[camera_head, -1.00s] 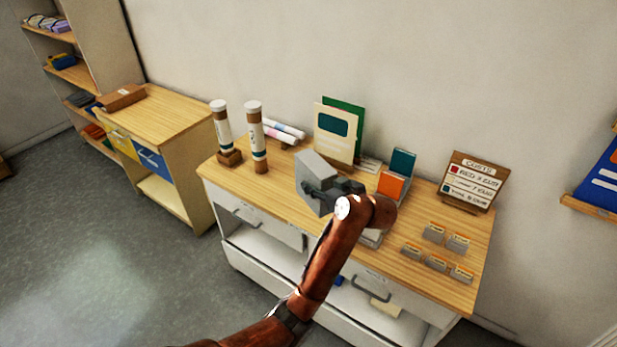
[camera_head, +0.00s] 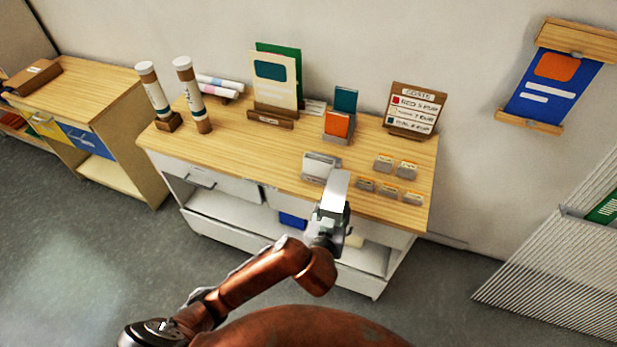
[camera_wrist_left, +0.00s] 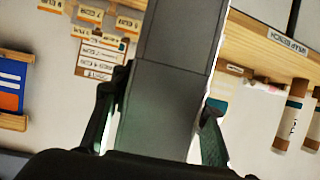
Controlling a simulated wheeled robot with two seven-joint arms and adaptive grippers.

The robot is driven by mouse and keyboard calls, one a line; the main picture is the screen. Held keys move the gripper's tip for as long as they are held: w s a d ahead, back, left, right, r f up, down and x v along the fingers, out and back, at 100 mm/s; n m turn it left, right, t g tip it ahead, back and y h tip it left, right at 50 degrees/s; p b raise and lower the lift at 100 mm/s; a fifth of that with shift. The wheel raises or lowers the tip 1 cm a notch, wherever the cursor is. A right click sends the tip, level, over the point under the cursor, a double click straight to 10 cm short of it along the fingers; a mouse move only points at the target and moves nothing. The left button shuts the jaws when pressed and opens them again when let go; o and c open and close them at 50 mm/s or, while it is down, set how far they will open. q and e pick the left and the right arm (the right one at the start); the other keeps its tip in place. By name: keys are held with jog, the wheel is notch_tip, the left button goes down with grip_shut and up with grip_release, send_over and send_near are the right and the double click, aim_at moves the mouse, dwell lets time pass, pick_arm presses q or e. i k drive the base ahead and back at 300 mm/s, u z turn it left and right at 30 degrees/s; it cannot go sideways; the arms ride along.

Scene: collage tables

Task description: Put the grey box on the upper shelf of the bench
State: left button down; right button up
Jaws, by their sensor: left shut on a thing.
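My left gripper (camera_head: 328,222) is shut on the grey box (camera_head: 335,192) and holds it in front of the bench's front edge. In the left wrist view the grey box (camera_wrist_left: 162,95) stands between the two fingers of my gripper (camera_wrist_left: 157,125), and its far end is cut off by the top of the frame. The bench (camera_head: 235,150) has a wooden top, white drawers and an open white shelf space (camera_head: 225,212) below them. The box and arm hide part of the bench's front. My right gripper is not in view.
On the bench top stand two tubes (camera_head: 190,95), cards in stands (camera_head: 274,90), a price board (camera_head: 413,108), a pale holder (camera_head: 320,165) and several small tags (camera_head: 384,162). A blue thing (camera_head: 292,218) lies in the shelf space. Its left part looks clear.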

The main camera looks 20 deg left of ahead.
aim_at(234, 207)
jog(key=z, duration=2.5)
jog(key=k, duration=1.65)
jog(key=u, duration=2.4)
